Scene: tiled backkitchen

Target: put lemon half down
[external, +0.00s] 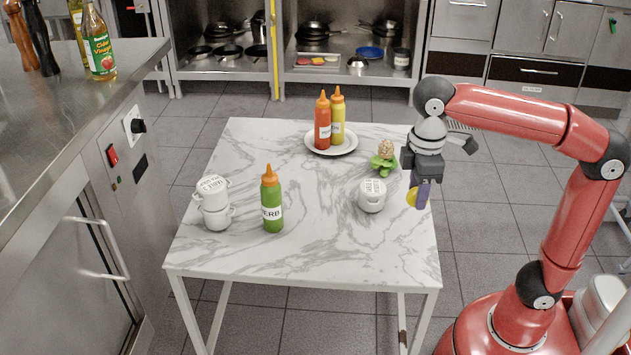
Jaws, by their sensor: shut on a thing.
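My gripper (420,190) is at the right side of the marble-topped table (320,250), pointing down. It is shut on the lemon half (411,198), a small yellow piece showing at the left of the fingers. Part of the lemon half is hidden by a purple finger. The lemon half looks to be above the table near its right edge; I cannot tell how high it is.
A white lidded pot (371,197) and a green plant-like item (384,160) stand left of my gripper. A plate (343,148) holds a red bottle (322,125) and a yellow bottle (338,112). A green bottle (271,195) and stacked white pots (216,217) stand left. The front is clear.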

